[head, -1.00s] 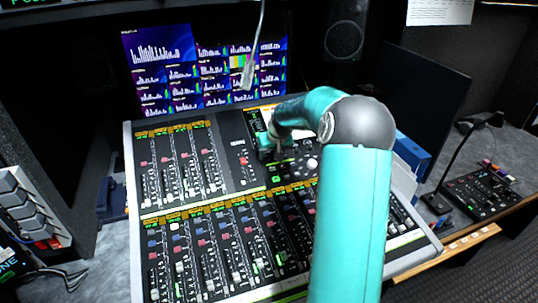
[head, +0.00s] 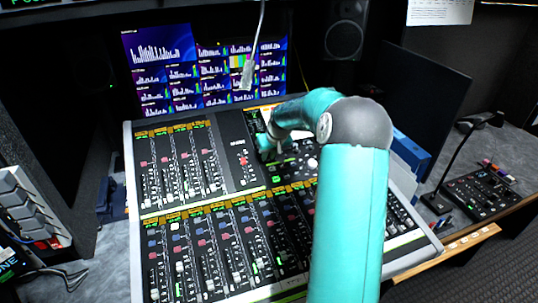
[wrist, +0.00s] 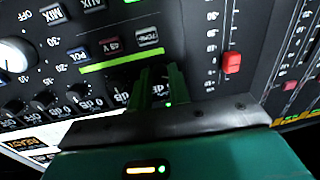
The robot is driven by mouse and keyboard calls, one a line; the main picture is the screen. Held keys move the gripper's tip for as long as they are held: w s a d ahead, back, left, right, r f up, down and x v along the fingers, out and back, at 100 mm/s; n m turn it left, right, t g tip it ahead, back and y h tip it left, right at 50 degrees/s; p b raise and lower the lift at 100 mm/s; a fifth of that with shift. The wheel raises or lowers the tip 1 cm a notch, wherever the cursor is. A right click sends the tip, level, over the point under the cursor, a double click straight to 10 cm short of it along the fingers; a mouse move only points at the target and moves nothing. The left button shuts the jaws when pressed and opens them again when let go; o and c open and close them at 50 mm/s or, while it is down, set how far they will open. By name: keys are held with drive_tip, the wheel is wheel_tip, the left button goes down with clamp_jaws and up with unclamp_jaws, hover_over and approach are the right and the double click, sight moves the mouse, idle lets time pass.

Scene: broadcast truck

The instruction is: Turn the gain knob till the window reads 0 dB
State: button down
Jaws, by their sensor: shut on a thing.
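My gripper (wrist: 160,84) is shut, its two dark green fingers reaching down onto the mixing console's panel below a bright green stripe. What it grips, which I take to be the gain knob, is almost wholly hidden by the fingers and shadow. In the head view my gripper (head: 268,148) is at the console's upper middle, partly covered by my own arm. I cannot make out the reading of the gain window in either view.
The mixing console (head: 228,150) has several faders close by, including a red fader cap (wrist: 231,62) right of my fingers. A pale knob (wrist: 14,56) and several small dark knobs lie to the left. Screens (head: 158,55) stand behind the console.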

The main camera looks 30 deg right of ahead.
drive_tip(key=shift+r+n, duration=0.1)
drive_tip(key=shift+n, duration=2.3)
drive_tip(key=shift+g, duration=0.3)
drive_tip(key=c, duration=1.3)
unclamp_jaws()
drive_tip(key=v, duration=1.3)
drive_tip(key=shift+s+a+r, duration=0.1)
drive_tip(key=shift+s+r, duration=0.05)
drive_tip(key=shift+r, duration=0.2)
